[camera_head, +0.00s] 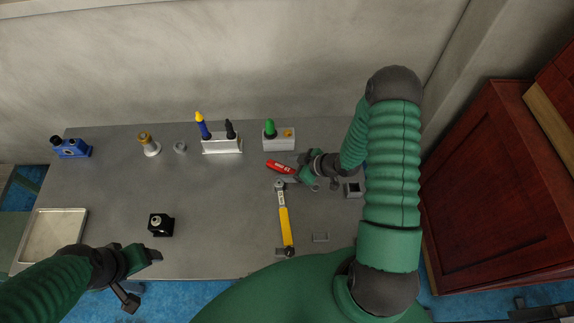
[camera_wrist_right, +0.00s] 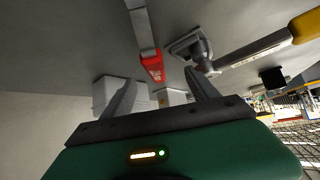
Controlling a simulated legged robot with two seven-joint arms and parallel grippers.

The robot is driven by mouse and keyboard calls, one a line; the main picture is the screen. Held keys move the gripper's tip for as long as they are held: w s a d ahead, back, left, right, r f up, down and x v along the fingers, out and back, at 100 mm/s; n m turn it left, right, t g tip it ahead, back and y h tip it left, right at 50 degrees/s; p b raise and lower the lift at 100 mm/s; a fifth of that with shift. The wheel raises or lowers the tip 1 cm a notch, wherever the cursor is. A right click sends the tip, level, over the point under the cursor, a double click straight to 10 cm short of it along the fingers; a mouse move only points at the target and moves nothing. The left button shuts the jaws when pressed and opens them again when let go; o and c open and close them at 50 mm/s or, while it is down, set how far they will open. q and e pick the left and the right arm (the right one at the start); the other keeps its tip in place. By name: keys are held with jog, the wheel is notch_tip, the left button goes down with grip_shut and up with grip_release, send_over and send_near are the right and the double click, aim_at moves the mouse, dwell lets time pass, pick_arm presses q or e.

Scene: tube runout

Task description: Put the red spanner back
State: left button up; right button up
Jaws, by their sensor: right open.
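The red spanner (camera_head: 280,167) lies on the grey bench, its red handle pointing left and its other end partly hidden by my right gripper. In the right wrist view its red handle (camera_wrist_right: 152,65) shows ahead, between the lines of the two fingers, with a grey metal shaft running up from it. My right gripper (camera_head: 303,173) is open just right of the handle; its fingers (camera_wrist_right: 160,82) appear apart and empty. Whether they touch the spanner I cannot tell. My left gripper (camera_head: 143,278) is open and empty at the bench's front left edge.
The bench's centre is clear.

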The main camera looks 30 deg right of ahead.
jog(key=shift+p+v, duration=0.9)
jog(key=shift+v, duration=0.45)
jog(key=shift+p+v, duration=0.7)
jog(key=shift+v, duration=0.4)
